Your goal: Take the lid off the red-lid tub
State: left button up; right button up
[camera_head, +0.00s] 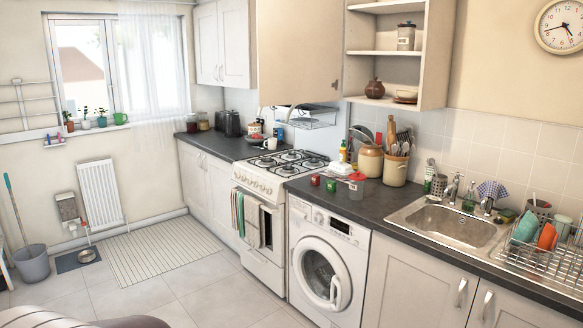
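The red-lid tub (357,190) stands upright on the dark counter above the washing machine, near the counter's front edge. It is small and clear. Its red lid (357,177) sits on top of it. Neither of my grippers is in view.
A small red item (315,180) and a green item (331,185) lie left of the tub. A brown-and-cream jar (370,161) and a utensil crock (395,170) stand behind it. The washing machine (326,268) is below. Counter right of the tub is clear up to the sink (455,230).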

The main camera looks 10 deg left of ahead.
aim_at(357, 176)
jog(key=i+u, duration=0.3)
jog(key=i, duration=1.05)
